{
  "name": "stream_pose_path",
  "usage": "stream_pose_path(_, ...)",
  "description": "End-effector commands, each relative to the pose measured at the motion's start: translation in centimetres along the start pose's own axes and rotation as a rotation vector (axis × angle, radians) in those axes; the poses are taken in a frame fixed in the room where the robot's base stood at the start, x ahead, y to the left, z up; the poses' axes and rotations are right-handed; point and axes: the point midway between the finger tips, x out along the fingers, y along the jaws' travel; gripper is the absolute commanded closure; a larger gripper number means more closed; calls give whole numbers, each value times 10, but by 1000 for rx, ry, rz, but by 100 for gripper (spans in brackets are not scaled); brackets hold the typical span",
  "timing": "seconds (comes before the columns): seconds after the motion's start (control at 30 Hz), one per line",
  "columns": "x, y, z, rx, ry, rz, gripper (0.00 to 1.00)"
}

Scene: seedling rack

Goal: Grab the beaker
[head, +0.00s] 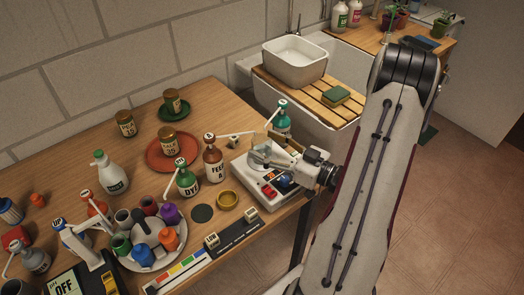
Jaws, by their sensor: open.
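I cannot make out a beaker for certain. My gripper (262,155) is low over the white device (262,192) at the table's right end, reaching in from the right. Its jaws are open. The gripper hides part of the device's top, and I cannot tell whether anything stands between the jaws.
A teal pump bottle (283,122) stands just behind the gripper. A round tray (119,262) holds several small coloured pots. Behind is a sink with a white basin (294,58).

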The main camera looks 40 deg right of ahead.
Motion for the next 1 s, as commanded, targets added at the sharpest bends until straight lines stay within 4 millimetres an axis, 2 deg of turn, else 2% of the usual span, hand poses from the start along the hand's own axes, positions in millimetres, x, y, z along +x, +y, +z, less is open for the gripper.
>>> stream_pose_path(0.57, 2, 0, 0, 1, 0, 0, 41)
stream_pose_path(0.73, 2, 0, 0, 1, 0, 0, 83)
stream_pose_path(0.77, 2, 0, 0, 1, 0, 0, 85)
stream_pose_path(1.0, 2, 0, 0, 0, 0, 0, 85)
